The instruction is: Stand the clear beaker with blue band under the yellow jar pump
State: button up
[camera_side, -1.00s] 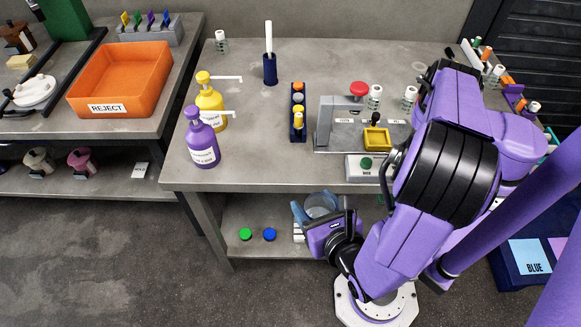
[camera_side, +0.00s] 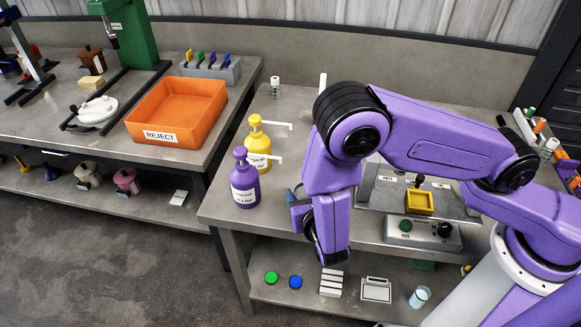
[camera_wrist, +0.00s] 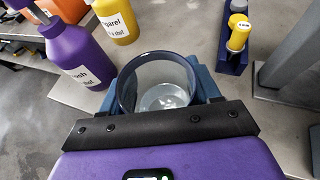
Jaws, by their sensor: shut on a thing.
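The clear beaker (camera_wrist: 165,75) with a dark blue band at its rim is in my gripper (camera_wrist: 163,88) in the wrist view. The blue fingers are shut on it from both sides, and I look down into its open mouth. In the side view my gripper (camera_side: 296,196) is by the table's front edge, right of the jars, and my arm hides most of the beaker. The yellow pump jar (camera_side: 257,150) stands on the table, its spout pointing right; it also shows in the wrist view (camera_wrist: 116,22). The beaker is apart from it.
A purple pump jar (camera_side: 244,185) stands in front of the yellow one, its spout also pointing right. Another clear beaker (camera_side: 419,297) stands on the lower shelf.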

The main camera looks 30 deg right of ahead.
jog(key=w+d, duration=0.1)
jog(key=w, duration=0.3)
jog(key=w+d, duration=0.2)
jog(key=w, duration=0.3)
jog(key=w+d, duration=0.2)
jog(key=w, duration=0.2)
jog(key=shift+w+d, duration=0.2)
jog(key=shift+d, duration=0.05)
jog(key=shift+r+x, duration=0.15)
jog(key=shift+x, duration=0.75)
jog(key=shift+r+x, duration=0.15)
jog(key=shift+x, duration=0.7)
jog(key=shift+w+d+f, duration=0.1)
jog(key=shift+f, duration=0.25)
jog(key=shift+f, duration=0.15)
jog(key=o, duration=0.9)
